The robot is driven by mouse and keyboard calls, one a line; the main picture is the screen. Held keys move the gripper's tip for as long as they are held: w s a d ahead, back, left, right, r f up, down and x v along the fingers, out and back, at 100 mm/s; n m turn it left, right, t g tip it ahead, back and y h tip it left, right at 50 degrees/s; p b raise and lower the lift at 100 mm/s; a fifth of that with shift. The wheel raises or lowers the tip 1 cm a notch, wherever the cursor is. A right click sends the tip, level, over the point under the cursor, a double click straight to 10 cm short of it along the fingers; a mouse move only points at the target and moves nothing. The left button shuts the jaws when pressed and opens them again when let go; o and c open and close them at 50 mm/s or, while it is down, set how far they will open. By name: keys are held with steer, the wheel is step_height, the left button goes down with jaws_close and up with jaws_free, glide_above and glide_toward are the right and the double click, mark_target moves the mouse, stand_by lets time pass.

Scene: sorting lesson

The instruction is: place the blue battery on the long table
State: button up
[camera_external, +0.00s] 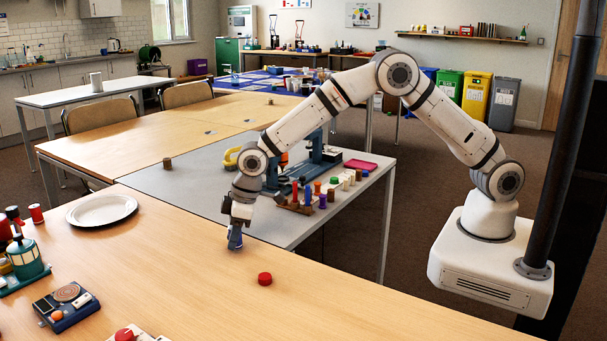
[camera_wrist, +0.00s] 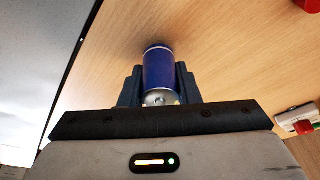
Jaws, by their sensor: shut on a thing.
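In the wrist view a blue battery (camera_wrist: 158,72) with a silver end sits between the two dark fingers of my gripper (camera_wrist: 160,85), which are shut on it. The long table (camera_wrist: 225,60) shows as a wood surface beyond the battery. In the external view my gripper (camera_external: 236,238) points down over the long table (camera_external: 330,305), near its far edge beside the grey table. The battery is mostly hidden by the fingers there. I cannot tell whether it touches the wood.
A red round piece (camera_external: 265,279) lies just right of my gripper. A white plate (camera_external: 101,210) and a teal lantern-like object (camera_external: 27,262) are at left. A small device (camera_external: 66,306) lies in front. The grey table (camera_external: 150,180) behind holds a rack of coloured pegs (camera_external: 308,199).

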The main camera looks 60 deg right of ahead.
steer(key=shift+f, duration=0.4)
steer(key=shift+f, duration=0.25)
steer(key=o, duration=1)
steer(key=shift+r, duration=0.1)
steer(key=shift+o, duration=0.2)
steer(key=shift+r, duration=0.3)
steer(key=v, duration=1.1)
steer(key=shift+r, duration=0.35)
steer(key=shift+s+d, duration=0.1)
steer(key=shift+d, duration=0.1)
